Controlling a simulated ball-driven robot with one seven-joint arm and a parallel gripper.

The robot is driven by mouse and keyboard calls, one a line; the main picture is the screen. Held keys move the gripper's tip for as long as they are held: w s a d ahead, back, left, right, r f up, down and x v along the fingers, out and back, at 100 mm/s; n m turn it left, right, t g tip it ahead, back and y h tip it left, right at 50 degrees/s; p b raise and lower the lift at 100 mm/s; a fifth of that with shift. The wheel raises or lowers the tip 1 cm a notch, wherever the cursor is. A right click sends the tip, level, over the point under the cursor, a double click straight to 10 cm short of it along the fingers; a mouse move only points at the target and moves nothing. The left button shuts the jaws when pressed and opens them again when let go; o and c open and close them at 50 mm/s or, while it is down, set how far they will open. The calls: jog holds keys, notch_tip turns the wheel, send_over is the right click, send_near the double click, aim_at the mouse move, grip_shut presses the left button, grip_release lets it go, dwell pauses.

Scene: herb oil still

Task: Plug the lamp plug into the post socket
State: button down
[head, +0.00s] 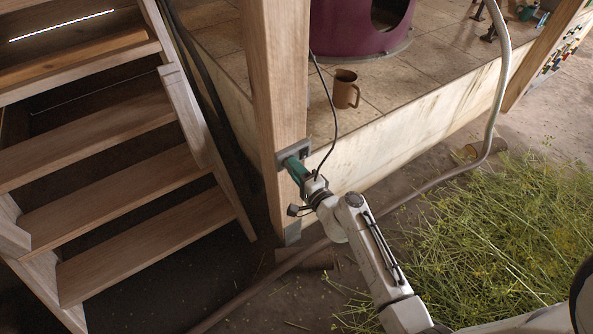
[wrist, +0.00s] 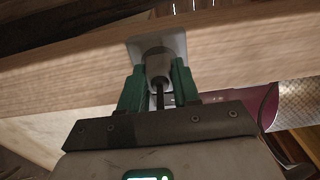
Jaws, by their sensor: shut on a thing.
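The post socket (head: 282,156) is a grey plate on the side of the wooden post (head: 277,80); its pale plate (wrist: 134,46) shows in the wrist view. My gripper (head: 294,166) has green fingers and reaches the socket from the lower right. In the wrist view my gripper (wrist: 157,80) is shut on the lamp plug (wrist: 157,64), a grey round body with a dark cord end toward me. The plug's far end meets the plate or lies right in front of it; how deep it sits is hidden. The black cord (head: 335,118) rises from the gripper.
Wooden stairs (head: 120,210) stand left of the post. A tiled ledge (head: 400,100) on the right bears a brown mug (head: 345,89) and a purple vessel (head: 358,25). Cut herbs (head: 500,230) lie on the floor at right, beside a grey hose (head: 440,178).

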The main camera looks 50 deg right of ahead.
jog(key=shift+w, duration=0.1)
jog(key=c, duration=0.7)
grip_release()
jog(key=shift+c, duration=0.2)
jog(key=b+v, duration=0.1)
jog(key=v, duration=0.9)
jog(key=shift+s, duration=0.4)
